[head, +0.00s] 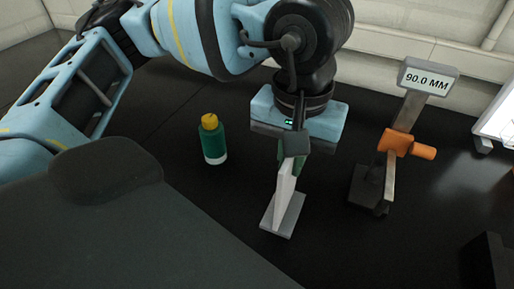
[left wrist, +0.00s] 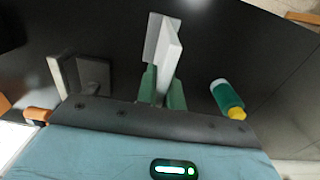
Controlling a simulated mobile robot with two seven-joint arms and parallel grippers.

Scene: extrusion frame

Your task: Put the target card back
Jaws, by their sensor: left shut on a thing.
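A white card (head: 284,188) stands on edge, slightly tilted in the head view, with its upper part in my left gripper (head: 292,152). The gripper is shut on the card; its green finger pads lie on either side of it. The card (left wrist: 168,56) and the left gripper (left wrist: 162,88) also show in the left wrist view. Below the card is a flat grey base (head: 284,216), also seen in the left wrist view (left wrist: 151,36). I cannot tell whether the card's lower edge touches this base. My right gripper is not in view.
A green bottle with a yellow cap (head: 213,142) stands left of the gripper. To the right is a gauge stand with an orange clamp (head: 398,143) and a sign (head: 428,80) reading 90.0 MM. A black object (head: 484,262) sits at lower right. Dark tabletop between them is clear.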

